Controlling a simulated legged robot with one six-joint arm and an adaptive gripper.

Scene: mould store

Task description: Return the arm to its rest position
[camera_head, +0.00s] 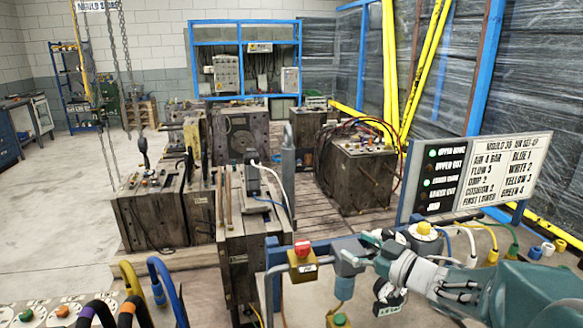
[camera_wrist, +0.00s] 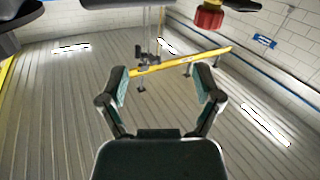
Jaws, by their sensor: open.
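My arm, teal and white, reaches in from the lower right of the head view. My gripper (camera_head: 366,254) is at its left end, in front of the blue rail and right of a yellow box with a red button (camera_head: 303,250). In the wrist view my gripper (camera_wrist: 162,76) has its two dark fingers spread wide, with nothing between them. Behind the fingers are a ribbed ceiling and a yellow beam (camera_wrist: 185,62). A red knob (camera_wrist: 208,18) shows close at the top. In the head view the fingers are partly hard to tell from fittings behind them.
A set-up board (camera_head: 478,178) stands behind my arm, with several coloured hoses (camera_head: 470,240) below it. Wooden-sided moulds (camera_head: 360,175) stand mid-floor. Chains (camera_head: 125,60) hang at left. Looped hoses (camera_head: 165,285) stand at lower left. Open floor (camera_head: 55,200) lies at far left.

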